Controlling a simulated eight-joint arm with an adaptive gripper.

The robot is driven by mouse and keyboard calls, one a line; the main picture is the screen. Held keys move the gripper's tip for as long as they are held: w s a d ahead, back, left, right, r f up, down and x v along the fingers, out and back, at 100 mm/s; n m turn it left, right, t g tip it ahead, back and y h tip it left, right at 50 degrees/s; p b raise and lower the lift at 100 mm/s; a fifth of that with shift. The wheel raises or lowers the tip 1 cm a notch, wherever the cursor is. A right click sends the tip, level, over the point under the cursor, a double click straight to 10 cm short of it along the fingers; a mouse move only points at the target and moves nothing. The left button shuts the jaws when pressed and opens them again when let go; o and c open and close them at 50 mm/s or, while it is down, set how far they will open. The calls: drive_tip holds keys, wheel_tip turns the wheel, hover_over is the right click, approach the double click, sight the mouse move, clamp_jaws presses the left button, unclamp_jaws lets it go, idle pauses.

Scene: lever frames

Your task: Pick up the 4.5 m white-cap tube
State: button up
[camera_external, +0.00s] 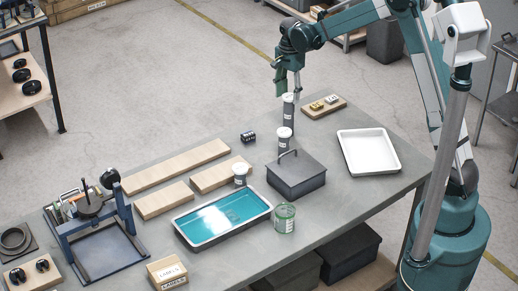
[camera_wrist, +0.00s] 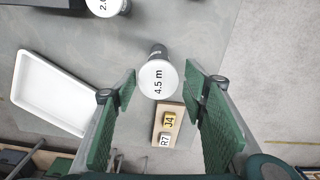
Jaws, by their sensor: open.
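The 4.5 m white-cap tube (camera_wrist: 158,79) shows in the wrist view with its white lid facing the camera and the marking "4.5 m" on it. It lies ahead of and between the lines of my gripper's two green fingers. In the external view this tube (camera_external: 288,112) is dark with a white cap and stands upright at the table's far side. My gripper (camera_external: 288,83) is just above it there. In the wrist view my gripper (camera_wrist: 162,98) is open, with nothing held. Another white-capped tube (camera_external: 284,143) stands nearer; its lid (camera_wrist: 105,6) is cut off at the wrist view's top.
A wooden block with yellow and white tags, J4 and R7 (camera_wrist: 168,125), lies close by the tube. A white tray (camera_external: 346,158) and a dark lidded box (camera_external: 296,182) stand nearby. A third white-capped tube (camera_external: 241,173) stands near the teal-filled tray (camera_external: 180,236).

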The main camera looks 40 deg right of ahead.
sight(289, 108)
drive_tip(key=shift+f, duration=1.25)
drive_tip(key=shift+f, duration=0.1)
drive_tip(key=shift+s+f, duration=0.1)
drive_tip(key=shift+f, duration=2.4)
drive_tip(key=c, duration=1.2)
drive_tip(key=shift+o, duration=0.2)
drive_tip(key=shift+r, duration=0.2)
drive_tip(key=shift+r, duration=4.85)
